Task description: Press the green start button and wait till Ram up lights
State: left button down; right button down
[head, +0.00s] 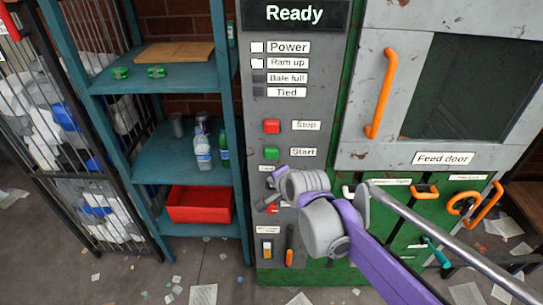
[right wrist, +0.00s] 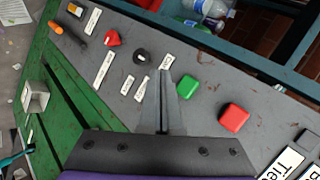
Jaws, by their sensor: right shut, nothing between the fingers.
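The green start button (head: 271,153) is on the grey control panel (head: 310,120), beside the "Start" label and below the red stop button (head: 271,127). The lamps "Power" (head: 257,47) and "Ram up" (head: 257,63) are white and lit; "Bale full" and "Tied" are dark. The display (head: 294,14) reads "Ready". My right gripper (head: 265,204) is shut and empty, in front of the panel below the start button. In the right wrist view its shut fingers (right wrist: 164,82) are beside the green button (right wrist: 187,88), apart from it in the picture. My left gripper is out of view.
An orange-handled feed door (head: 383,95) is right of the panel. Teal shelves (head: 165,75) with bottles and a red bin (head: 201,205) stand left. Several switches and knobs, including a red one (right wrist: 112,38), sit lower on the panel. Orange handles (head: 425,191) are low on the right.

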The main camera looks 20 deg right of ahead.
aim_at(272, 153)
jog(key=w+d, duration=0.2)
jog(key=w, duration=0.5)
jog(key=shift+w, duration=0.15)
jog(key=shift+d, duration=0.1)
dwell(1.8)
jog(key=shift+w+d, duration=0.1)
jog(key=shift+w, duration=0.35)
